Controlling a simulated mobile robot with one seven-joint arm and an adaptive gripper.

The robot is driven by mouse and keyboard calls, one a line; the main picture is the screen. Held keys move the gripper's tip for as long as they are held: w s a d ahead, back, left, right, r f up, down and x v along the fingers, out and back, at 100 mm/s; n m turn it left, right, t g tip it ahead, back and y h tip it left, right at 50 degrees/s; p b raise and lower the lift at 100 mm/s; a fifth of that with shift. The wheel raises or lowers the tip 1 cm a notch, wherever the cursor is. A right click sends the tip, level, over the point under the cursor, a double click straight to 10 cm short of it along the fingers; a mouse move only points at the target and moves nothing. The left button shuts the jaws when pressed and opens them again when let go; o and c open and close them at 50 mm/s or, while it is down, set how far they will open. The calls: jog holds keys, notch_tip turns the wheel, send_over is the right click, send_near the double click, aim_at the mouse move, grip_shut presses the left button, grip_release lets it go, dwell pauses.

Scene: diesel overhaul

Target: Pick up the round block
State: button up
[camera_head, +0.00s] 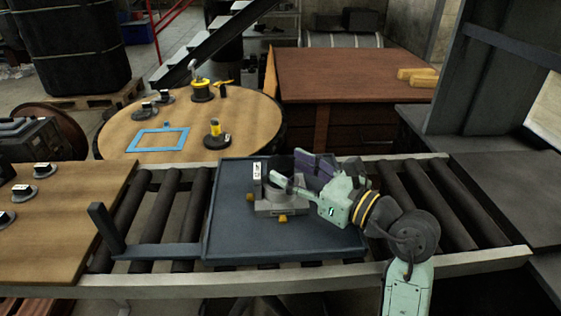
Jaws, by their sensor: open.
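My gripper (293,174) is pale green and open. It reaches in from the right over the dark tray (228,228) on the roller conveyor. Its fingers are at a grey metal fixture (283,207) with yellowish knobs and a white label. A rounded grey part (272,194) sits in the fixture, close to the near finger; it may be the round block, but I cannot tell for sure. My gripper hides part of it, and I cannot tell whether the fingers touch it. A dark purple piece (322,165) lies just behind my gripper.
A dark upright bracket (105,228) stands at the tray's left. Behind is a round wooden table (165,120) with a blue frame (159,139) and several small round-based pieces. A wooden bench (350,75) stands behind the conveyor. Bare rollers (440,205) show right of the tray.

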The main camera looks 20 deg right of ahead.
jog(key=shift+x, duration=1.05)
grip_shut()
